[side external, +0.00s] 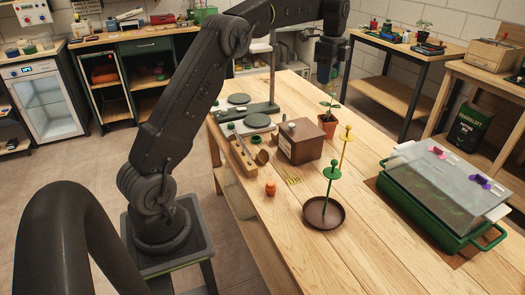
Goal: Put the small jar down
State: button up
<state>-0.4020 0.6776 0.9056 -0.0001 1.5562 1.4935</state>
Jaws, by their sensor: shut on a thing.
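My gripper (326,78) is at the upper middle of the side view, pointing down, high above the back part of the wooden table (380,212). It is shut on the small jar, but the jar is not clearly visible against the dark fingers. Below the gripper, a seedling in a terracotta pot (327,128) stands upright on the table. Its leaves reach up close to the fingertips; I cannot tell whether they touch.
A brown box (300,146) stands left of the pot. A small orange object (270,188) stands near the left edge. A green propagator (425,215) with a clear lid fills the right. Bare wood lies between dish and propagator.

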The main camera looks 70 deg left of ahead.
jog(key=s+a+f+n, duration=0.1)
jog(key=s+a, duration=1.3)
jog(key=a, duration=0.2)
jog(key=f, duration=2.3)
jog(key=shift+w+d+f, duration=0.25)
jog(key=shift+w, duration=0.05)
jog(key=shift+f, duration=1.95)
jog(key=shift+f, duration=0.2)
jog(key=o, duration=1)
jog(key=shift+c, duration=0.2)
